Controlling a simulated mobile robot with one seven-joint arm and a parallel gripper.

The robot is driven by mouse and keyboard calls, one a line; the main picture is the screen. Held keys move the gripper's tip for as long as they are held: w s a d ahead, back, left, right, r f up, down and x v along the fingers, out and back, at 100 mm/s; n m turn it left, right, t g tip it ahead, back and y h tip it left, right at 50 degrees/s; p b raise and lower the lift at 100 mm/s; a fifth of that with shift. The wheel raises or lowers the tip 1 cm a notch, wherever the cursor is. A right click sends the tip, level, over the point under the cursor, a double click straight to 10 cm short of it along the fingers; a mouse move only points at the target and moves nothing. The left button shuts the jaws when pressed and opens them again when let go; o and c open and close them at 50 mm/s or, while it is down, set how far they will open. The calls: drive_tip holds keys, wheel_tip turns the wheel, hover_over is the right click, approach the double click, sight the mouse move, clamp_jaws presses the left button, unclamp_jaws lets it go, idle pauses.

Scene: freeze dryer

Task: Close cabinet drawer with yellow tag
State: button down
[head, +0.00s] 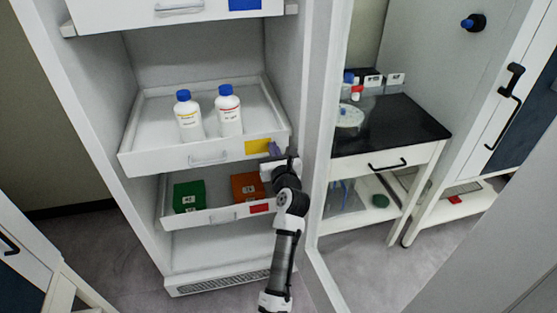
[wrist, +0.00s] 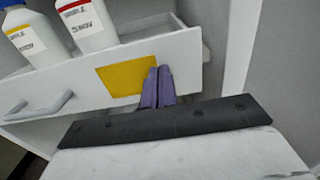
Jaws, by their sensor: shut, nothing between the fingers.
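The drawer with the yellow tag (head: 202,158) is pulled out of the white cabinet and holds two white bottles with blue caps (head: 188,116) (head: 228,111). Its yellow tag (head: 258,147) is on the right part of the front; it also shows in the wrist view (wrist: 127,76). The drawer handle (wrist: 38,107) is left of the tag. My gripper (head: 274,150) is shut and empty, at the right end of the drawer front. In the wrist view its purple fingertips (wrist: 158,87) overlap the tag's right edge. I cannot tell whether they touch the front.
Below, an open drawer with a red tag (head: 259,208) holds a green box (head: 188,196) and an orange box (head: 246,187). A drawer with a blue tag (head: 244,4) is above. The open cabinet door (head: 328,110) stands close right of my arm.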

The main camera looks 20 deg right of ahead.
drive_tip(key=w, duration=0.2)
drive_tip(key=w+d, duration=0.1)
drive_tip(key=w, duration=0.5)
drive_tip(key=shift+d, duration=0.3)
drive_tip(key=shift+a+r, duration=0.1)
drive_tip(key=shift+r, duration=0.2)
